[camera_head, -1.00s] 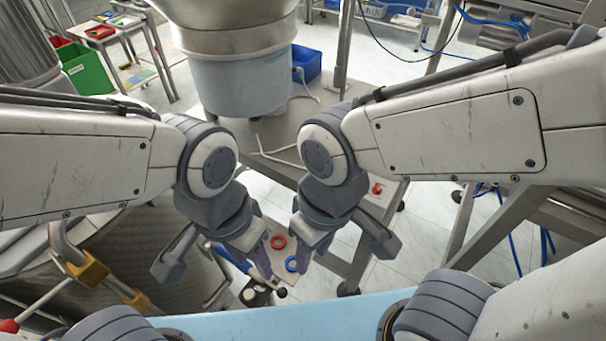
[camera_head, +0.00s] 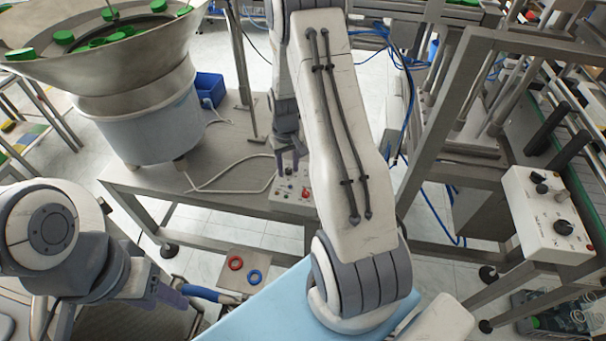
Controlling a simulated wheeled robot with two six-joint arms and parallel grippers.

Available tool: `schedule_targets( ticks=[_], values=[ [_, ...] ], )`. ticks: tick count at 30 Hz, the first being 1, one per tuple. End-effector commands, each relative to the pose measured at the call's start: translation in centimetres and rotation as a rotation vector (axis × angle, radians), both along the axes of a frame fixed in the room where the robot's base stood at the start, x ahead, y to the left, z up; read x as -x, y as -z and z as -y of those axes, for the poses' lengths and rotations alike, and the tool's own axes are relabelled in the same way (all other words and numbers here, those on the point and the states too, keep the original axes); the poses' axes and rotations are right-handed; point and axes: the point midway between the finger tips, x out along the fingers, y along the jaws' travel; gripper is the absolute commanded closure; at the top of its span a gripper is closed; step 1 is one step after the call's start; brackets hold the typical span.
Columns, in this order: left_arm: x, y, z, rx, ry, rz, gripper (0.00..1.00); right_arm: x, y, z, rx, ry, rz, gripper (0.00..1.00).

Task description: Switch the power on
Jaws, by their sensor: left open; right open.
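A small control box (camera_head: 284,196) with knobs and a red button stands on the steel table (camera_head: 232,158) in the middle. My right gripper (camera_head: 289,170) is open, just above and behind the box's panel. Its fingertips are close to the panel's knobs; I cannot tell whether they touch. My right forearm hides the area to the right of the box. My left gripper (camera_head: 172,299) is open and empty at the lower left, away from the box. I cannot make out which control on the box is the power switch.
A bowl feeder (camera_head: 150,100) with green caps stands left on the table, its white cable lying beside the box. Another control box (camera_head: 548,215) with black knobs is on the right by the conveyor. A red ring (camera_head: 235,263) and a blue ring (camera_head: 255,277) lie below.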

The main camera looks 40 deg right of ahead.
Motion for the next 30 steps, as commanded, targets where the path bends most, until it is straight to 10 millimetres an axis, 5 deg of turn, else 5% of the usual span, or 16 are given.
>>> schedule_targets(
  ticks=[3, 6, 24, 30],
  values=[
    [0.0, -1.5, 0.0, 0.000, 0.000, 0.000, 0.50, 1.1, 1.6, 3.9, -0.001, 0.075, -0.010, 0.57],
    [0.0, -1.7, 0.0, -0.001, -0.001, -0.001, 0.50, 1.5, 2.6, 5.2, 0.000, 0.100, -0.010, 0.57],
    [0.0, -4.2, 0.0, 0.000, 0.002, 0.000, 0.50, 1.5, 11.4, 5.2, -0.001, 0.103, -0.009, 0.57],
    [0.0, -4.5, 0.0, 0.000, 0.003, 0.000, 0.50, 1.5, 12.9, 5.2, 0.000, 0.103, -0.009, 0.57]
  ],
)
